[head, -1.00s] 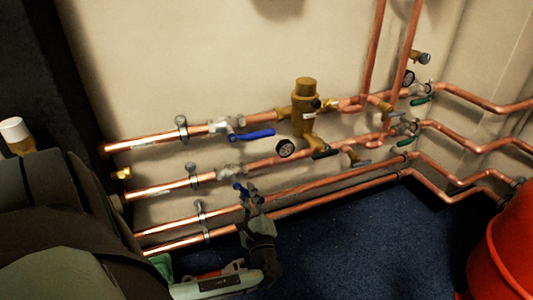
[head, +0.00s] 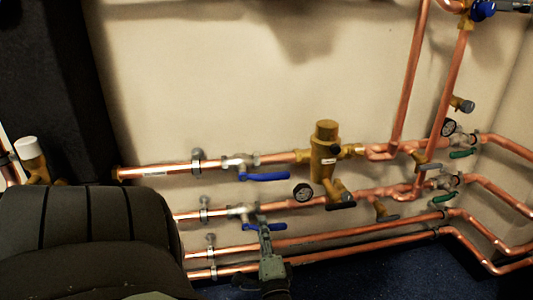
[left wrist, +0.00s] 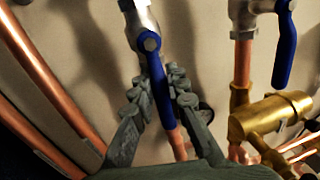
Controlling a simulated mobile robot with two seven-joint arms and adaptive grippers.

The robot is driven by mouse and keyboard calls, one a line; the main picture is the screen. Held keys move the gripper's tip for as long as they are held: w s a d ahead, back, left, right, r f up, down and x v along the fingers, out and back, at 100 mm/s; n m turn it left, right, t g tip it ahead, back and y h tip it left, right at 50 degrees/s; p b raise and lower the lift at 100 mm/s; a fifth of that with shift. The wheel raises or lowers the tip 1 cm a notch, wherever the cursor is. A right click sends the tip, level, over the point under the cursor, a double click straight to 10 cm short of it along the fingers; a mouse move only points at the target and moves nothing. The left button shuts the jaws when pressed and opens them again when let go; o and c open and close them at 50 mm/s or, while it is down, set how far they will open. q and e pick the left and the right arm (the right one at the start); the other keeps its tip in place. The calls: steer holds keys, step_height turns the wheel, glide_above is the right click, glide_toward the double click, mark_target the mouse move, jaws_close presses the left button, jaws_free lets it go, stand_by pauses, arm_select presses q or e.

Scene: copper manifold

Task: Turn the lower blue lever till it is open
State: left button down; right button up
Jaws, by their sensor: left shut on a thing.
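The lower blue lever (head: 279,227) sits on a silver valve (head: 241,211) on the second copper pipe from the top. It points right, nearly along its pipe. My left gripper (head: 263,231) is at the lever from below, hiding its middle. In the left wrist view the fingers (left wrist: 160,86) are shut around the blue lever (left wrist: 152,62), one on each side. The lever runs close to in line with its valve there. The upper blue lever (head: 265,177) lies along the top pipe and also shows in the left wrist view (left wrist: 286,45). My right gripper is not in view.
Green levers (head: 461,154) are farther right. Two lower copper pipes (head: 330,237) run close behind my left gripper.

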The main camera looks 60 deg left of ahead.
arm_select(q)
steer(key=shift+r+n, duration=0.2)
steer(key=shift+n, duration=0.2)
steer(key=shift+a, duration=0.1)
steer(key=c, duration=1.5)
jaws_free()
